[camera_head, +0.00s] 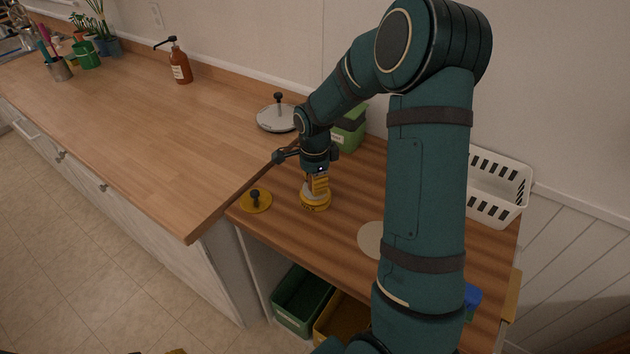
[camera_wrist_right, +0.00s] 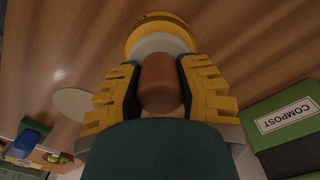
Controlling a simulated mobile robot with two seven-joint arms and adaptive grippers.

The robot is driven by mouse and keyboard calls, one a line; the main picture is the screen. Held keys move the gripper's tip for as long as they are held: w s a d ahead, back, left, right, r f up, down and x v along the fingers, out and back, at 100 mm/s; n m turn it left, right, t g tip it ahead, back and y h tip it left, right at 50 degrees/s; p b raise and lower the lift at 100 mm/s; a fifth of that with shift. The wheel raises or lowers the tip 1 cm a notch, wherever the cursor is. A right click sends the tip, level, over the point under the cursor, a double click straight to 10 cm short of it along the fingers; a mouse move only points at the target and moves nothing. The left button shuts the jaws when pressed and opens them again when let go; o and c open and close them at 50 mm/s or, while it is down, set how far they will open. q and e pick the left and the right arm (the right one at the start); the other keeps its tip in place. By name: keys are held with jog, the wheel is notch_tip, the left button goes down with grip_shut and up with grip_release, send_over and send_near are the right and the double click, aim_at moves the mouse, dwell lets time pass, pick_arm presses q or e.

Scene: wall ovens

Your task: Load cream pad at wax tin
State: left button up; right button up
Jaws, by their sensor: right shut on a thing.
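My right gripper (camera_head: 317,184) is shut on the brown handle (camera_wrist_right: 160,82) of the cream pad. The pale face of the cream pad (camera_wrist_right: 158,44) shows below the handle in the right wrist view. The round yellow wax tin (camera_head: 316,205) stands on the lower wooden counter directly under the pad, and its yellow rim (camera_wrist_right: 157,17) shows around the pad's far side. The pad is at the tin's mouth; I cannot tell whether it touches the wax, which is hidden. A yellow lid with a black knob (camera_head: 256,200) lies left of the tin. My left gripper is not clearly seen.
A flat cream disc (camera_head: 371,240) lies to the right of the tin. A green compost box (camera_head: 349,130) stands behind, and a white basket (camera_head: 498,185) at the right. A grey lid with a black knob (camera_head: 276,118) is near the wall. The left counter is mostly clear.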

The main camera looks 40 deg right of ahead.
jog(key=shift+f+b, duration=0.5)
jog(key=shift+f, duration=0.05)
dwell(1.8)
jog(key=shift+r, duration=0.15)
jog(key=shift+r+p, duration=2.45)
jog(key=shift+r, duration=0.95)
